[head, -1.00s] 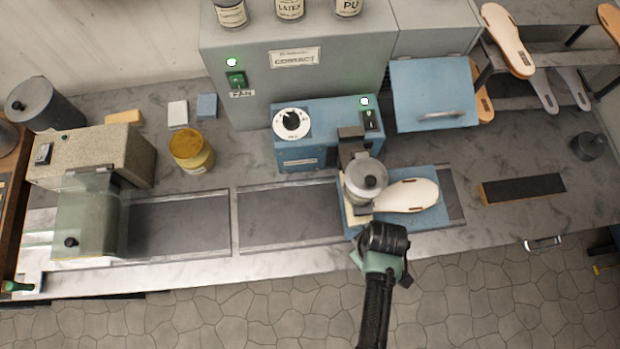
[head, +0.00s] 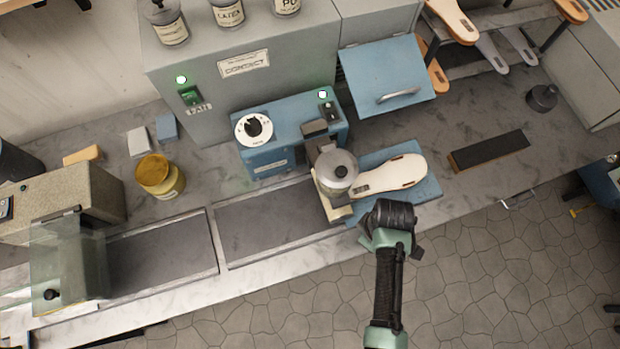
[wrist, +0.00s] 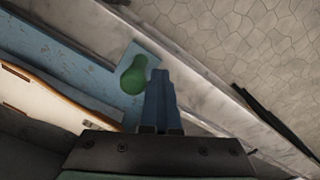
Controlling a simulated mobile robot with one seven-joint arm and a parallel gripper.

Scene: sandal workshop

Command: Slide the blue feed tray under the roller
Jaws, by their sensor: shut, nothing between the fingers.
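The blue feed tray (head: 428,187) lies on the counter with a cream sole (head: 400,172) on it. Its left part is hidden under the roller unit, topped by a grey pot (head: 338,168); the roller itself is not clearly visible. My gripper (wrist: 160,78) is shut and empty. In the head view it reaches over the tray's front edge, its fingertips hidden beneath my wrist. The wrist view shows the fingers right beside a green knob (wrist: 133,76) on a blue tab of the tray (wrist: 72,72). I cannot tell whether they touch it.
A blue machine with a dial (head: 254,128) stands behind the roller. Dark belt panels (head: 270,222) run left of it. A yellow jar (head: 160,177) stands behind the belt. A black-topped block (head: 488,152) lies to the right, with bare counter between it and the tray.

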